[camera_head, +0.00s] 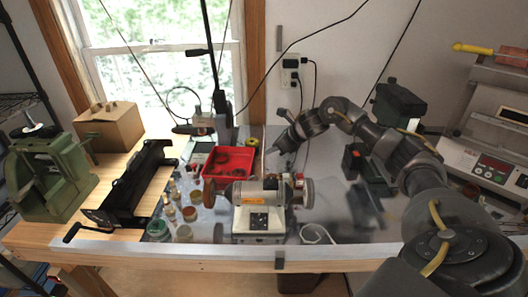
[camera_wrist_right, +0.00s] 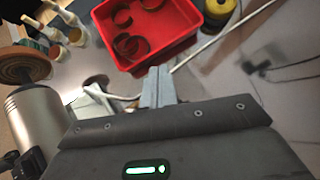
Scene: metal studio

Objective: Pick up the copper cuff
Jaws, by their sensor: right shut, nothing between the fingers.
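A red bin (camera_head: 228,150) stands on the metal worktop and holds several dark copper-brown rings. In the right wrist view the bin (camera_wrist_right: 182,26) shows one cuff-like ring (camera_wrist_right: 131,56) nearest the gripper, with others behind it. I cannot tell which ring is the copper cuff. My right gripper (camera_head: 270,151) is to the right of the bin, above the worktop. Its fingers (camera_wrist_right: 158,84) are shut together with nothing between them, just short of the bin's near edge and apart from the rings. My left gripper is out of view.
A bench polisher (camera_head: 259,192) stands in front of the bin. Small bottles and jars (camera_head: 190,213) are at its left. A yellow spool (camera_wrist_right: 219,9) is beside the bin. A white cable runs between gripper and bin.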

